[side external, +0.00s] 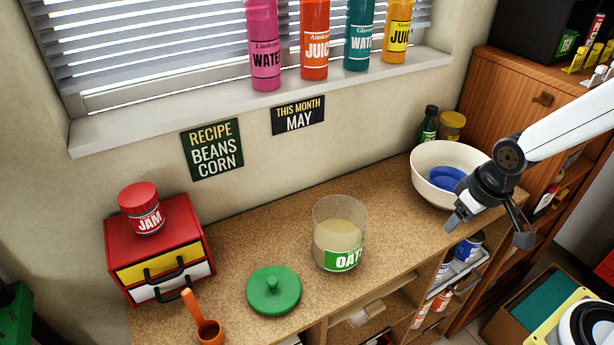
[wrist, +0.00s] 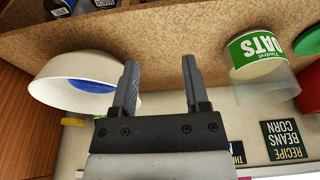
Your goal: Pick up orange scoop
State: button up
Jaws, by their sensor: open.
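The orange scoop (side external: 207,331) is on the counter at the lower left of the side view, its handle pointing up and left. It stands in front of the red drawer box and left of the green lid. It does not show in the wrist view. My gripper (side external: 487,230) is far to the right of it, beside the white bowl. In the wrist view my gripper (wrist: 160,80) has its two fingers well apart with nothing between them.
A white bowl (side external: 424,179) with something blue inside stands near my gripper. An oats jar (side external: 341,257), a green lid (side external: 273,290) and a red drawer box (side external: 190,232) with a jam jar (side external: 142,222) on top stand along the counter (side external: 245,245). Bottles line the sill.

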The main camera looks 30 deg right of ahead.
jog(key=shift+r, duration=0.1)
jog(key=shift+w+v, duration=0.55)
jog(key=shift+v, duration=1.85)
jog(key=m+g+y, duration=0.7)
jog(key=m+y, duration=0.5)
jog(key=m, duration=0.1)
send_near(194, 298)
notch_tip(194, 298, up, 3)
jog(key=a, duration=0.2)
jog(key=shift+m, duration=0.3)
jog(key=shift+s+a+f, duration=0.45)
jog(key=shift+a+f, duration=0.75)
jog(key=shift+f, duration=0.3)
jog(key=shift+s+a+f, duration=0.45)
jog(key=shift+a+f, duration=0.8)
jog(key=shift+f, duration=0.2)
jog(key=shift+s+a+f, duration=0.45)
jog(key=shift+a+f, duration=0.75)
jog(key=shift+f, duration=0.3)
grip_shut()
